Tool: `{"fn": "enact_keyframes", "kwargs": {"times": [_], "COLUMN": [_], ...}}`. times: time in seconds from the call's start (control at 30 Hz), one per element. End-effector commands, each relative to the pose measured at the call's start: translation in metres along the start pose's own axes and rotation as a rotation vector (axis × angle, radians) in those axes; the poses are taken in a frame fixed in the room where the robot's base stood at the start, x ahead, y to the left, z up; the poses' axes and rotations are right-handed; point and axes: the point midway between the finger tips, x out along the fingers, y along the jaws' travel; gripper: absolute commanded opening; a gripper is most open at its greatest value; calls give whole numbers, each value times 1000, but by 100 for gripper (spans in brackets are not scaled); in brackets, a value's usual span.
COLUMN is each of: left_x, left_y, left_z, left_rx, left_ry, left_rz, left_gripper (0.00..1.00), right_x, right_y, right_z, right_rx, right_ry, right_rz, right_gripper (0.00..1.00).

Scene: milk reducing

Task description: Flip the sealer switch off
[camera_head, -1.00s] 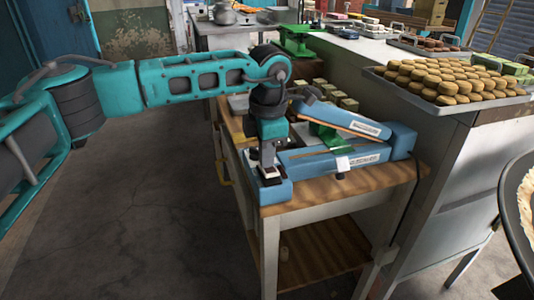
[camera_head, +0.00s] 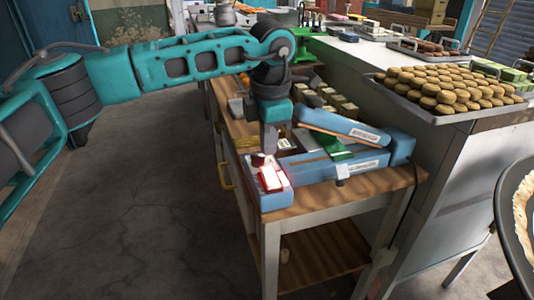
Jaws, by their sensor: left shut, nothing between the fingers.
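The blue sealer (camera_head: 340,166) lies on the wooden top of a small table, its upper arm (camera_head: 342,124) raised at an angle. At its near left end is the switch (camera_head: 271,180), a red rocker with a bright white glow in a pale surround. A small dark red knob (camera_head: 258,160) sits just behind it. My left gripper (camera_head: 270,150) points down just above and behind the switch. It is shut and empty, and a gap shows between it and the switch. Its exact fingertips are hard to make out. My right gripper is out of view.
The wooden table (camera_head: 330,198) has a bare strip in front of the sealer. Small pale green blocks (camera_head: 338,103) stand behind it. A metal counter on the right holds a tray of round cookies (camera_head: 440,90). A dark round pan (camera_head: 515,225) is at the right edge.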

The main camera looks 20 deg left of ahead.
Motion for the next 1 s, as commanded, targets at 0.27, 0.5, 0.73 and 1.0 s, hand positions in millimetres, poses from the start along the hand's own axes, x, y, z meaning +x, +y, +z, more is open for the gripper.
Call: {"fn": "enact_keyframes", "kwargs": {"times": [0.27,0.5,0.73,1.0], "left_x": [-58,-80,-81,-81], "left_y": [1,1,1,-2], "left_z": [1,1,1,1], "left_rx": [2,3,3,-43], "left_ry": [-3,-3,-3,-1], "left_rz": [4,3,3,5], "left_gripper": [0,0,0,0], "right_x": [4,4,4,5], "right_y": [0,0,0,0], "right_z": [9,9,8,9], "right_rx": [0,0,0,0], "right_ry": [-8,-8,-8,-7], "right_rz": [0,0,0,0], "right_gripper": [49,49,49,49]}}
